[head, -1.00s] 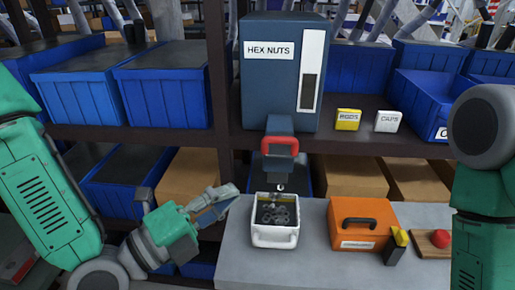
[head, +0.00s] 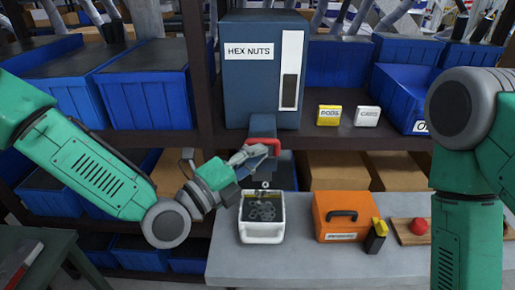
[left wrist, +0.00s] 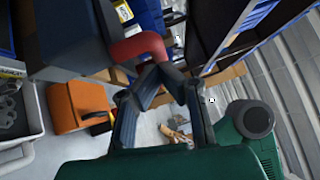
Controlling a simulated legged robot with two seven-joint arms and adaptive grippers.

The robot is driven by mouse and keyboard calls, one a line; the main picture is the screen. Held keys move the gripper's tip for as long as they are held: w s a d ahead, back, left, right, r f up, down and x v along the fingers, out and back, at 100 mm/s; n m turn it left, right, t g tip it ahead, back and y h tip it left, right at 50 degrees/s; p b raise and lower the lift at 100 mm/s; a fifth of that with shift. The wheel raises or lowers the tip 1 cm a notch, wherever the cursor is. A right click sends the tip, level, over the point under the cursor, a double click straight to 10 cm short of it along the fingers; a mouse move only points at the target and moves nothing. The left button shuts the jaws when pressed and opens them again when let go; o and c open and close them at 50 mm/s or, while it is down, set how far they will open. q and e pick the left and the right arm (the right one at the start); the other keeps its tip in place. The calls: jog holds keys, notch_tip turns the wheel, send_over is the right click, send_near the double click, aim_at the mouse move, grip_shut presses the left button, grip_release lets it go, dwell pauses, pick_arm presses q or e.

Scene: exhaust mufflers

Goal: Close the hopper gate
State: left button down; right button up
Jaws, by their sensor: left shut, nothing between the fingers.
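The dark blue hopper (head: 262,75) labelled HEX NUTS stands on the shelf. Its gate has a red handle (head: 267,141) at the spout, also seen in the left wrist view (left wrist: 138,46). My left gripper (head: 262,155) is shut and empty, its fingertips at the handle's left and lower side; I cannot tell whether they touch it. The fingers also show in the left wrist view (left wrist: 164,72). A white bin (head: 262,240) holding several nuts stands under the spout, with a small nut (head: 265,184) in the air above it. My right gripper is out of view.
An orange case (head: 338,212) stands right of the bin on the grey table (head: 290,270). A yellow-and-black block (head: 377,236) and a board with a red ball (head: 418,226) lie farther right. Blue bins (head: 148,95) fill the shelf left of the hopper.

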aim_at(263, 136)
pick_arm(q)
jog(key=shift+w, duration=0.1)
jog(key=shift+w+b, duration=0.7)
jog(key=shift+w, duration=0.55)
jog(key=shift+w+r, duration=0.1)
jog(key=shift+r, duration=0.05)
jog(key=shift+a, duration=0.1)
